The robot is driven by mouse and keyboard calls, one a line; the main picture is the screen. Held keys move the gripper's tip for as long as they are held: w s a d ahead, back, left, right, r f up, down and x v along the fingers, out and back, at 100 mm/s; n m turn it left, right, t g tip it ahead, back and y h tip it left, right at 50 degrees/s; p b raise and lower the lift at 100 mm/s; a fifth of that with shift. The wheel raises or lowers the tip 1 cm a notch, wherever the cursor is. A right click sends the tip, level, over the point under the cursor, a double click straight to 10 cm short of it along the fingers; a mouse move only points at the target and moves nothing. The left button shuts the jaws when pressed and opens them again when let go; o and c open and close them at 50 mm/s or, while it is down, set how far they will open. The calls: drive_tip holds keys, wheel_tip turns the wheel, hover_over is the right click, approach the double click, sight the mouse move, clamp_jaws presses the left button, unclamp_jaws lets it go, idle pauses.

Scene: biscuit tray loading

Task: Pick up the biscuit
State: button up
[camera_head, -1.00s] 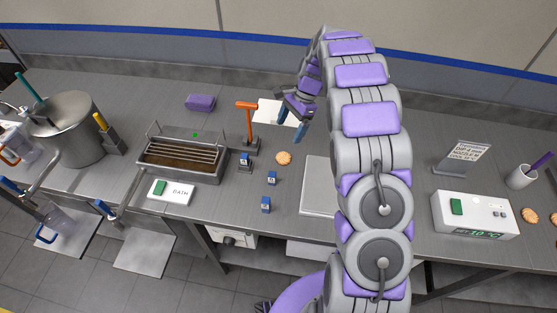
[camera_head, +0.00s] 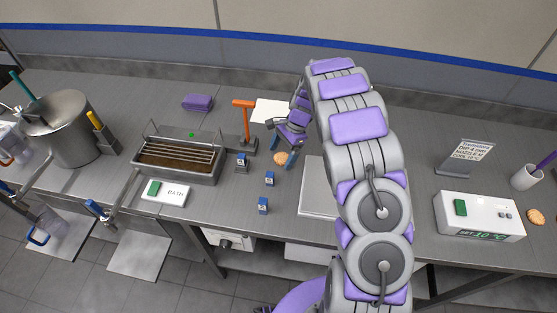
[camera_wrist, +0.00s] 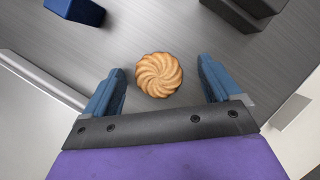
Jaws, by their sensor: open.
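A round golden biscuit (camera_head: 280,158) with a swirled top lies flat on the grey metal table. In the wrist view the biscuit (camera_wrist: 159,75) lies between and slightly beyond the tips of my two blue fingers. My gripper (camera_wrist: 162,80) is open, with a gap on both sides of the biscuit. In the head view my gripper (camera_head: 279,156) points down over the biscuit, and one finger partly overlaps its edge. I cannot tell the exact height of the fingertips above the table.
A bath tray with a rack (camera_head: 215,178) is farther left. A pale flat plate (camera_head: 312,206) lies to the right, a white sheet (camera_head: 268,110) behind.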

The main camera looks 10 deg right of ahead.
drive_tip(key=shift+d, duration=0.9)
drive_tip(key=c, duration=0.3)
drive_tip(key=shift+a, duration=0.7)
drive_tip(key=c, duration=0.5)
drive_tip(key=shift+d, duration=0.1)
